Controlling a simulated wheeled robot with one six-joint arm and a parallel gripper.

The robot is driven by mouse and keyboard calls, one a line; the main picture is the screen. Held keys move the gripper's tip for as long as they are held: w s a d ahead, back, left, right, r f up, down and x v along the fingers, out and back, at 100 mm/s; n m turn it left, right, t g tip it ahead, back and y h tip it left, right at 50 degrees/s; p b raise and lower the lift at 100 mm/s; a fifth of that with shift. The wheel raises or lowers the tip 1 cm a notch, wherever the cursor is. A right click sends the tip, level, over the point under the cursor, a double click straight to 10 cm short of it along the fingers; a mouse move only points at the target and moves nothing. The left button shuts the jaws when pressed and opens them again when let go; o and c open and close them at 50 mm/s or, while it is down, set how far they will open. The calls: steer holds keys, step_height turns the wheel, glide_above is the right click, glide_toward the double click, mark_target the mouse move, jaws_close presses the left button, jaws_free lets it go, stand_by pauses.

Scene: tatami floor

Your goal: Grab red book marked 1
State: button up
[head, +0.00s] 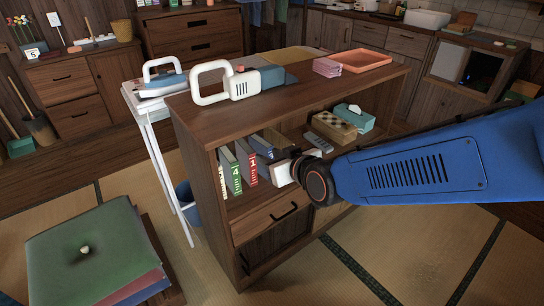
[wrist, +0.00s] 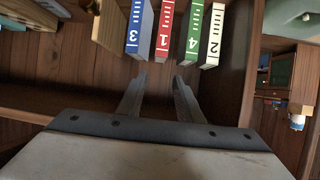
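The red book marked 1 (head: 247,164) stands upright in the open shelf of the wooden cabinet, between a green book marked 4 (head: 233,172) and a blue book (head: 263,147). In the wrist view, the red book (wrist: 164,32) appears upside down, between the blue book marked 3 (wrist: 140,30) and the green book (wrist: 194,34). My gripper (wrist: 160,78) is open and empty, its two fingers pointing at the row, with the red book's spine ahead between them. I see no contact. In the head view, my arm partly hides the fingers.
A cream book marked 2 (wrist: 213,36) stands beside the green one. The wooden cabinet (head: 205,125) has a top board above the shelf and a drawer below.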

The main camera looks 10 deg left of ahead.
mark_target(246, 146)
steer(key=shift+r+x, duration=0.2)
steer(key=shift+x, duration=8.85)
steer(key=shift+a, duration=0.1)
jaws_close()
